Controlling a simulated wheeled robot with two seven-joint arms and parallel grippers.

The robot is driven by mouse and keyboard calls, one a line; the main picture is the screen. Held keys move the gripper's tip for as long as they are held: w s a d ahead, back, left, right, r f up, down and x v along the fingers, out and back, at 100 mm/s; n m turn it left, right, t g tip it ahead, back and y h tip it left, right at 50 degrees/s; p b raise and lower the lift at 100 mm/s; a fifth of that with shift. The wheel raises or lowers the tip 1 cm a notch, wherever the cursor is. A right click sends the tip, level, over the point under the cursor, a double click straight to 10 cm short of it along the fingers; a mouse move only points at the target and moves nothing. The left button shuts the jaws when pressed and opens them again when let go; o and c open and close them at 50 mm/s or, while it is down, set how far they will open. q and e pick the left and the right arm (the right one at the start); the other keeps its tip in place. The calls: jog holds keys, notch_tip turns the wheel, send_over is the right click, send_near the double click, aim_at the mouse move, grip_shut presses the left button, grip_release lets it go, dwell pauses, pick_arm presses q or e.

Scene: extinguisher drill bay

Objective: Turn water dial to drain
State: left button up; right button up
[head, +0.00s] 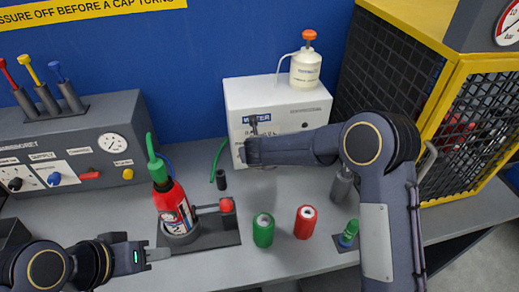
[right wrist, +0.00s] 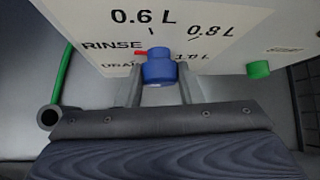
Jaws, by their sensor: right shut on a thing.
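The white water box (head: 290,97) stands against the blue wall in the head view. Its blue water dial (right wrist: 160,67) shows in the right wrist view, with a red pointer (right wrist: 141,52) aimed left, close to RINSE. The drain label (right wrist: 119,65) below RINSE is partly hidden by a finger. My right gripper (right wrist: 160,82) is shut on the dial, one finger on each side; in the head view my right arm hides the dial. My left gripper (head: 158,254) is at the lower left, apart from the extinguisher; its finger gap is unclear.
A red extinguisher (head: 172,207) with a green nozzle stands in a cradle on the bench. A green can (head: 263,230) and a red can (head: 305,222) stand below my right arm. A yellow-framed mesh cage (head: 440,110) is at right. A green hose (right wrist: 63,75) hangs left of the dial.

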jog(key=shift+s+a+f+n+t+h+b, duration=0.15)
jog(key=shift+n+t+h+b, duration=0.3)
jog(key=shift+n+h+b, duration=0.45)
jog(key=shift+w+a+f+n+t+h+b, duration=0.15)
jog(key=shift+n+t+h+b, duration=0.4)
jog(key=shift+h+b, duration=0.7)
jog(key=shift+s+a+f+n+t+h+b, duration=0.15)
jog(key=shift+n+t+h+b, duration=0.25)
jog(key=shift+n+h+b, duration=0.65)
jog(key=shift+d+h+p, duration=0.15)
jog(key=shift+h+p, duration=0.15)
jog(key=shift+h, duration=0.1)
jog(key=o, duration=1)
jog(key=shift+r, duration=0.1)
jog(key=shift+c, duration=0.2)
jog(key=shift+r, duration=0.1)
